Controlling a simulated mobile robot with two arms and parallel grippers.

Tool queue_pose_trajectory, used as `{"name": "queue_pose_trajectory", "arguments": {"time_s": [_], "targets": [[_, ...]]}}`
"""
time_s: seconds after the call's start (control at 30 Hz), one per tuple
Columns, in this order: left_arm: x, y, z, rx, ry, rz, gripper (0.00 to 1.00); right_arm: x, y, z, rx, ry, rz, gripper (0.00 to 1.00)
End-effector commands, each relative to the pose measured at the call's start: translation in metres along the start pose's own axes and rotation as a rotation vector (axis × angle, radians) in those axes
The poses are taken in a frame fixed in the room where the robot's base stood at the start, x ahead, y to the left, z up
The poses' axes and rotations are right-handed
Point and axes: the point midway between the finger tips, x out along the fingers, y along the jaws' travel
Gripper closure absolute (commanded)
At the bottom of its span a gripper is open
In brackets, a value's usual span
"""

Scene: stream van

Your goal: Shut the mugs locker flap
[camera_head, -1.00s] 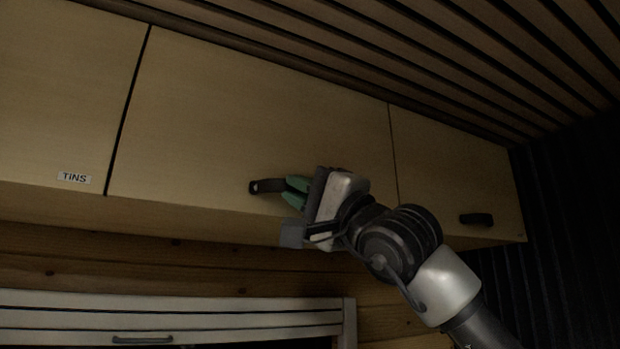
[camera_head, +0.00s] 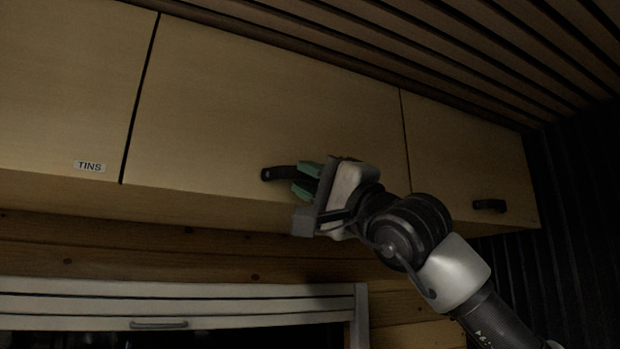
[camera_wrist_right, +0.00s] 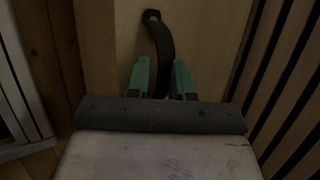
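The middle locker flap (camera_head: 270,110) is a wide pale wooden panel in the head view, looking level with its neighbours. I see no label on it; my gripper hides part of its lower edge. Its dark curved handle (camera_head: 280,173) sticks out to the left of my right gripper (camera_head: 305,179). The handle also shows in the right wrist view (camera_wrist_right: 160,40). The right gripper's green fingers (camera_wrist_right: 163,78) are apart on either side of the handle, with a visible gap at the left finger. My left gripper is not in view.
A locker flap labelled TINS (camera_head: 89,166) is at left. A smaller flap (camera_head: 465,160) with its own dark handle (camera_head: 489,206) is at right. The slatted ceiling (camera_head: 450,40) runs close above. A white-framed shutter (camera_head: 180,305) is below.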

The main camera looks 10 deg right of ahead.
Motion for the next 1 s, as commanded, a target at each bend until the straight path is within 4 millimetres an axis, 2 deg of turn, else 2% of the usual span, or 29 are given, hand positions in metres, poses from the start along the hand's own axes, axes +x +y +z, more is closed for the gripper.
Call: {"name": "queue_pose_trajectory", "arguments": {"time_s": [0.3,0.5,0.7,1.0], "targets": [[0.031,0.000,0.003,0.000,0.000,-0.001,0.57,-0.061,0.005,0.000,-0.001,0.001,0.001,0.80],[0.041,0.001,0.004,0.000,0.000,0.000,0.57,-0.093,0.003,0.000,0.000,0.001,0.000,0.80],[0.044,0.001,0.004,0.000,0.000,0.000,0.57,-0.106,0.000,0.000,0.000,0.000,0.000,0.80],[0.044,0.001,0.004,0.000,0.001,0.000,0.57,-0.106,0.000,0.000,0.001,0.000,0.000,0.80]]}}
